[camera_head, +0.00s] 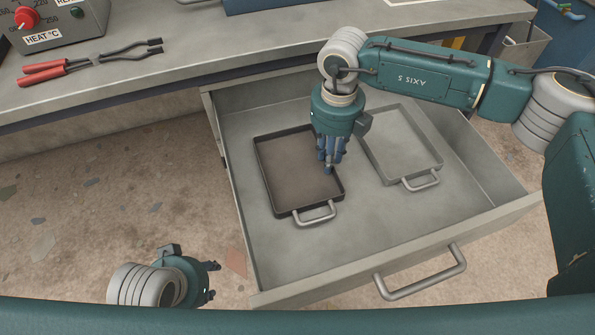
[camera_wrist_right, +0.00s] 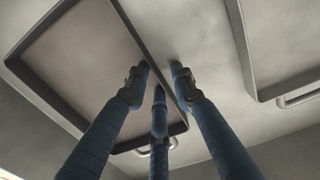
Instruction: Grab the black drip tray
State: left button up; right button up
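The black drip tray (camera_head: 279,141) lies flat in the left part of an open drawer, its metal handle (camera_head: 315,214) toward the drawer front. My right gripper (camera_head: 328,165) points down over the tray's right edge. In the right wrist view its blue fingers (camera_wrist_right: 160,80) are apart, and the black tray's wall (camera_wrist_right: 150,62) runs between the left and right fingertips. I see no clear grip on the wall; contact cannot be told. My left gripper (camera_head: 212,281) is low at the left, outside the drawer, fingers apart and empty.
A grey tray (camera_head: 437,163) with a handle lies to the right in the same drawer (camera_head: 262,270). The drawer's front has a bar handle (camera_head: 425,274). Red-handled tongs (camera_head: 92,62) and a heat control box (camera_head: 50,28) are on the workbench. Bare drawer floor lies in front of the trays.

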jog(key=shift+c, duration=0.5)
grip_shut()
jog(key=shift+r, duration=0.15)
